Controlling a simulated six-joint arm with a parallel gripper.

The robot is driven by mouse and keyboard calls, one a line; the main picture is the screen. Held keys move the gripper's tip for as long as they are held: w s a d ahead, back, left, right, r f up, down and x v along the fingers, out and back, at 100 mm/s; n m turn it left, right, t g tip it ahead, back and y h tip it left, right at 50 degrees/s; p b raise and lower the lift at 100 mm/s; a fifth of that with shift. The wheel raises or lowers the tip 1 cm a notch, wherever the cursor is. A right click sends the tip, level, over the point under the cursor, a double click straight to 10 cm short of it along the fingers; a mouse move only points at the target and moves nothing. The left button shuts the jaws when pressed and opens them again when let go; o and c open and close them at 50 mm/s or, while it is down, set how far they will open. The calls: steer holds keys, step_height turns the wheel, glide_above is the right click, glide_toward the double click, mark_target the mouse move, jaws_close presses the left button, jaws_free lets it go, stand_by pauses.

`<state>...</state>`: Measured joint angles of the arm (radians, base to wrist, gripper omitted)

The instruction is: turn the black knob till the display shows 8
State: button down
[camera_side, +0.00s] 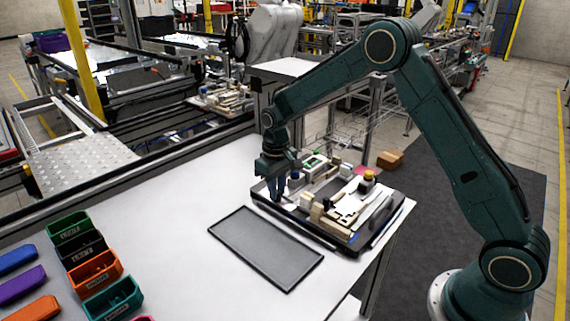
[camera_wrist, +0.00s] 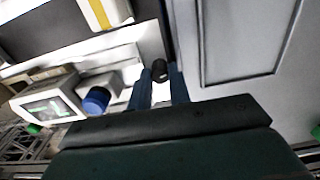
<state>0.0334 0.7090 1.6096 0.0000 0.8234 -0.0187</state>
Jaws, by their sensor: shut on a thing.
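The black knob (camera_wrist: 159,70) shows in the wrist view between the two blue fingertips of my gripper (camera_wrist: 161,78). The fingers are closed on its sides. In the side view my gripper (camera_side: 278,193) points down at the near left edge of the fixture board (camera_side: 330,235), and its fingers hide the knob. A white display unit (camera_wrist: 48,106) with a lit greenish screen lies left of the gripper in the wrist view; its reading is too small and blurred to tell. A blue knob (camera_wrist: 96,100) sits between that unit and my fingers.
A dark flat tray (camera_side: 265,248) lies empty in front of the board. Coloured bins (camera_side: 95,270) stand at the lower left. A yellow-and-black button (camera_side: 368,177) and several pale parts stand on the board.

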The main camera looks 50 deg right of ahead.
steer(key=c, duration=1.3)
jaws_free()
steer(key=shift+r, duration=0.1)
step_height(320, 180, up, 14)
